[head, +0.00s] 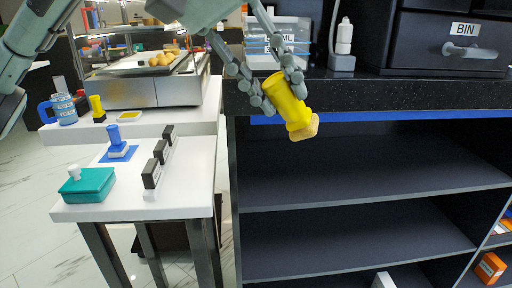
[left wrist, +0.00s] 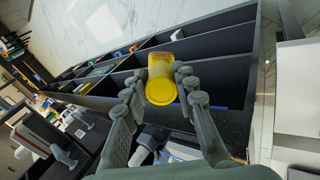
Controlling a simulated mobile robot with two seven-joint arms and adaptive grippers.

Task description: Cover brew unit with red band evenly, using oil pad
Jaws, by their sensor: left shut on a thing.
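My left gripper (head: 275,92) is shut on a yellow handle with a tan pad at its lower end, which looks like the oil pad (head: 303,130). The pad is tilted and hangs in front of the dark counter's edge, apart from any surface. In the left wrist view the yellow handle (left wrist: 160,85) sits between the fingers. I cannot make out a brew unit with a red band for certain. A dark machine with a small red mark (left wrist: 42,117) shows at the lower left of the left wrist view. My right gripper is not in view.
The dark counter (head: 400,96) carries a labelled container (head: 280,32), a white bottle (head: 344,36) and a BIN drawer (head: 445,45). Open shelves (head: 350,170) lie below. The white side table (head: 180,205) holds a teal box (head: 88,186), a blue-handled tool (head: 116,143) and black-topped blocks (head: 152,174).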

